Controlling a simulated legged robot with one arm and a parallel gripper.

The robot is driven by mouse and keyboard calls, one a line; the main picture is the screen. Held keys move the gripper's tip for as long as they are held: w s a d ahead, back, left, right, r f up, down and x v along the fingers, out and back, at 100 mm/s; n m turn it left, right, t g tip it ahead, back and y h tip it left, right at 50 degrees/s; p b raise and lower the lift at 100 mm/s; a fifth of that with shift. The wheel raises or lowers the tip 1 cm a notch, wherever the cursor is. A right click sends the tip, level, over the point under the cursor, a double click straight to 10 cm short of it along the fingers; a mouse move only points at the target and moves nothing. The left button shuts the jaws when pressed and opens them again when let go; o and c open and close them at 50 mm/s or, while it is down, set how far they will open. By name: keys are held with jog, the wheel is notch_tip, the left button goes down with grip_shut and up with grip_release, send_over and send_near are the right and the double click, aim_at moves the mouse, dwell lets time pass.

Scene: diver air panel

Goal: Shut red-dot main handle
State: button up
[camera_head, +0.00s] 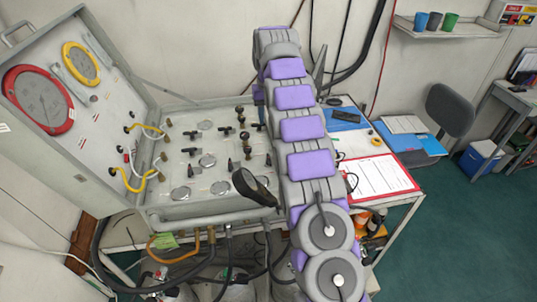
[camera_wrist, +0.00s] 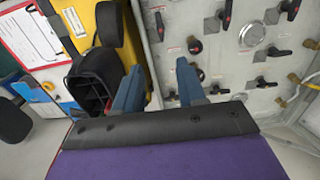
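The air panel (camera_head: 180,140) lies in an open grey case on the bench, left of my arm. It carries several black handles. In the wrist view the panel (camera_wrist: 215,65) fills the right side. One black handle with a red mark (camera_wrist: 227,15) shows near the top, and another black handle with a red mark (camera_wrist: 160,26) shows near the panel's edge. I cannot tell which is the main one. My gripper (camera_wrist: 160,82) is open and empty, its two blue fingers apart over the panel's edge.
Hoses hang below the case. A red-bordered sheet (camera_head: 380,178) lies right of my arm. In the wrist view a yellow item (camera_wrist: 112,35) and a black object (camera_wrist: 95,78) lie beside the panel.

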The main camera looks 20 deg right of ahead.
aim_at(269, 158)
notch_tip(269, 158, down, 17)
jog(key=b, duration=0.8)
jog(key=shift+f+b, duration=0.1)
jog(key=shift+b, duration=0.2)
jog(key=shift+c, duration=0.5)
grip_shut()
